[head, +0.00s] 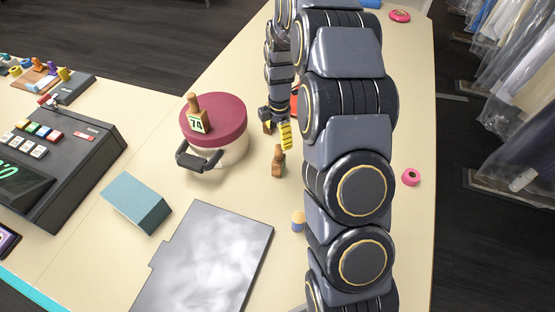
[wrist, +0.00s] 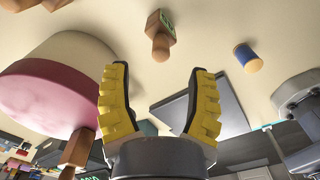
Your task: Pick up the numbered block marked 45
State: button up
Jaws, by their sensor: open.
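A wooden numbered block with a knob handle (head: 278,162) stands on the table just below my gripper in the head view. It also shows ahead of the fingers in the wrist view (wrist: 160,32), with a dark green label whose number I cannot read. Another such block (head: 195,118), marked 74, stands on the maroon lid; its wooden part shows at the lower left of the wrist view (wrist: 78,148). I can read 45 on neither block. My gripper (head: 277,131) has yellow ribbed fingers, spread apart and empty in the wrist view (wrist: 159,75).
The round pot with a maroon lid (head: 232,112) stands close left of my gripper. A grey sheet (head: 215,250), a teal block (head: 136,203) and a black console (head: 75,150) lie leftward. A small blue-and-orange cylinder (head: 298,221) and a pink ring (head: 411,177) are nearby. My arm hides some table.

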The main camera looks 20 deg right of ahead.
aim_at(279, 146)
notch_tip(279, 146, down, 7)
grip_shut()
dwell(0.4)
